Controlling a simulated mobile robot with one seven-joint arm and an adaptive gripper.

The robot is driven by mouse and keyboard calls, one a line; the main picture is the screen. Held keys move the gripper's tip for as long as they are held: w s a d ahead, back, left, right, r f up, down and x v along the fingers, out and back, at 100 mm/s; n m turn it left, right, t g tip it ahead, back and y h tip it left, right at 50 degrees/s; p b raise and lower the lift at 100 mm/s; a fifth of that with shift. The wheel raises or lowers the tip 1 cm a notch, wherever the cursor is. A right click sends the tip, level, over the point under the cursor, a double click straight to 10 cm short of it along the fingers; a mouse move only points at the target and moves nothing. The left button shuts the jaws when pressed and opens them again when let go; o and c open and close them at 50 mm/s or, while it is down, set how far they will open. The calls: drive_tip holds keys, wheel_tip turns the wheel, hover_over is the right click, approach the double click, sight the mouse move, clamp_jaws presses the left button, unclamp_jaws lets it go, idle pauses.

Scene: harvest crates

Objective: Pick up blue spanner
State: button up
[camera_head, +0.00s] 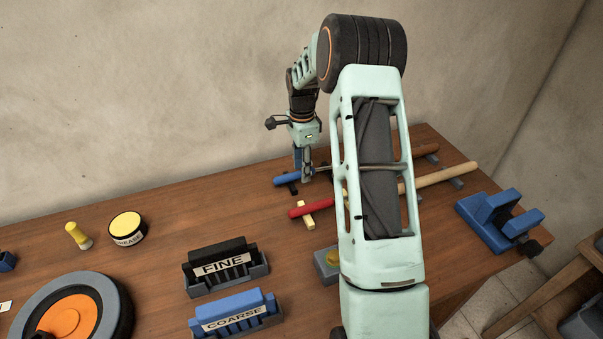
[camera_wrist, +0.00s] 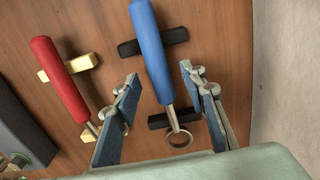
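The blue spanner (camera_wrist: 151,48) has a blue handle, a metal shank and a ring end, and rests across two black supports (camera_wrist: 174,118). In the wrist view my gripper (camera_wrist: 160,78) is open, with one blue-padded finger on either side of the spanner and visible gaps to both. The ring lies between the fingers, nearer my palm. In the head view my gripper (camera_head: 306,176) points down over the spanner, whose blue handle (camera_head: 286,181) sticks out to the left. My arm hides part of that area.
A red-handled tool (camera_wrist: 62,66) on yellowish supports lies to the left, its ring end near my left finger. It also shows in the head view (camera_head: 312,208). FINE (camera_head: 225,264) and COARSE (camera_head: 238,312) holders stand in front; a blue vise-like block (camera_head: 500,216) stands right.

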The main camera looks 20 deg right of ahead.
drive_tip(key=shift+f, duration=0.4)
clamp_jaws()
